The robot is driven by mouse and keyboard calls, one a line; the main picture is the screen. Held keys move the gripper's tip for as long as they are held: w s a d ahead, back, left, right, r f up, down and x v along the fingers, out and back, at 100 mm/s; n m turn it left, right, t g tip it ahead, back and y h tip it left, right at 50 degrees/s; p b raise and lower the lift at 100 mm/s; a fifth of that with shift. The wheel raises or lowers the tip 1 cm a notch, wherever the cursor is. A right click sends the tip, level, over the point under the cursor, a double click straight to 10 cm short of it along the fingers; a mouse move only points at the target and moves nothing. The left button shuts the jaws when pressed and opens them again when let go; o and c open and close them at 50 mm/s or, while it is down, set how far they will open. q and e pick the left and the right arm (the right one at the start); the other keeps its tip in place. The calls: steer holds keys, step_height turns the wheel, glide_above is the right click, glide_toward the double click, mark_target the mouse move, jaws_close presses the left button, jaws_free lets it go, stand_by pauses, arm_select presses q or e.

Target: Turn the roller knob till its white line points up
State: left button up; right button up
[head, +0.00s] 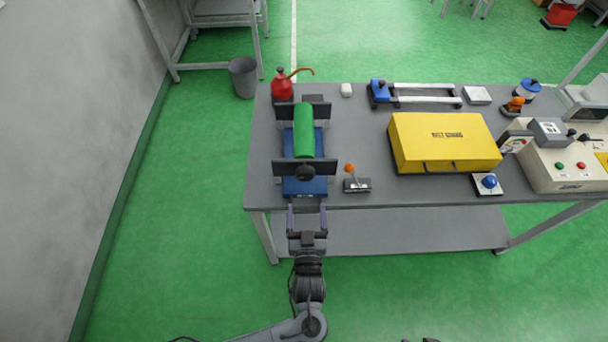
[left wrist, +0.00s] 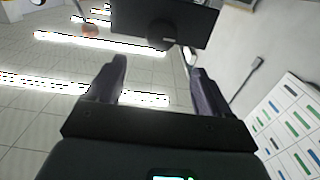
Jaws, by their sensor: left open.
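The green roller (head: 304,128) lies between two dark upright plates on a blue base (head: 303,186) at the left end of the table. The black roller knob (head: 305,173) is on the near plate (head: 280,168), facing me. The dark knob also shows faintly in the left wrist view (left wrist: 162,34), against its dark plate.
A small lever box with an orange knob (head: 350,170) stands just right of the roller. A yellow belt guard box (head: 446,141) is farther right. A red oil can (head: 282,88) stands behind the roller. Free floor lies in front of the table.

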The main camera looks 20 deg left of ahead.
mark_target(305, 177)
arm_select(q)
steer(key=b+x, duration=0.1)
steer(key=x, duration=0.9)
steer(key=shift+w+a, duration=0.1)
steer(key=shift+a, duration=0.05)
steer(key=shift+c, duration=0.4)
steer(key=c, duration=0.9)
